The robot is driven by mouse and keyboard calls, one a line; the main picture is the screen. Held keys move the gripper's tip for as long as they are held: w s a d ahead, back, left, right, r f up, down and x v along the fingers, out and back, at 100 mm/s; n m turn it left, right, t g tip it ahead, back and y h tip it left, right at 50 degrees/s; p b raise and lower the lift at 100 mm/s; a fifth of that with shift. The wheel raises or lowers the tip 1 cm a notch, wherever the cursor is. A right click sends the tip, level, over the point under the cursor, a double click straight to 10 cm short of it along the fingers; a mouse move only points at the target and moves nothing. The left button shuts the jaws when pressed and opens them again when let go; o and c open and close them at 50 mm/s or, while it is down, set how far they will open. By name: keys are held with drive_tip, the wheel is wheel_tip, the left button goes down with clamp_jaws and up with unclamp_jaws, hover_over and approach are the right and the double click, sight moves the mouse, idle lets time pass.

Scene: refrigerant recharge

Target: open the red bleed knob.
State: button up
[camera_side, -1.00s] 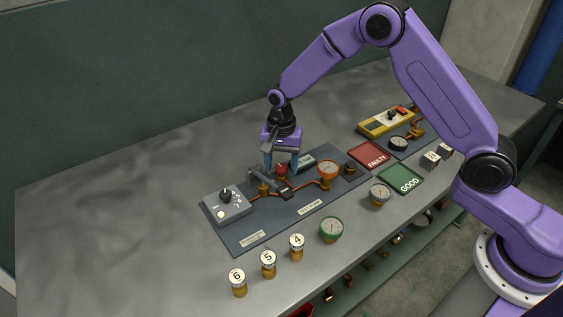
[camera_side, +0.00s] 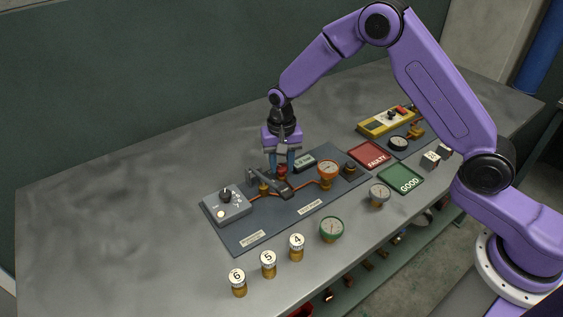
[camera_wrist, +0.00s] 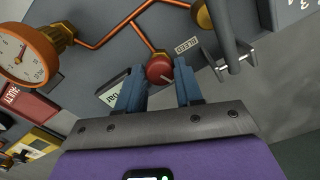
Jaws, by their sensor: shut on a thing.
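The red bleed knob (camera_side: 282,169) stands on the dark panel (camera_side: 240,236), behind the copper pipe. In the wrist view the round red knob (camera_wrist: 159,68) has a pale line on it and sits beside a label reading BLEED (camera_wrist: 187,46). My gripper (camera_side: 282,165) points down over the knob. In the wrist view its two blue fingers (camera_wrist: 159,80) stand one on each side of the knob and are shut on it. The fingers hide parts of the knob's sides.
A grey lever handle (camera_side: 262,180) stands close left of my gripper. An orange gauge (camera_side: 327,169) is to the right. A grey control box (camera_side: 227,206) sits at the panel's left end. Several numbered brass cylinders (camera_side: 268,264) stand in front. The bench's left part is clear.

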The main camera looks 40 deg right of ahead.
sight(281, 167)
drive_tip(key=n, duration=1.3)
drive_tip(key=shift+r+n, duration=0.1)
drive_tip(key=shift+n, duration=0.3)
idle(0.3)
drive_tip(key=o, duration=1)
drive_tip(key=shift+o, duration=0.2)
wheel_tip(281, 167, up, 17)
drive_tip(key=shift+r, duration=0.2)
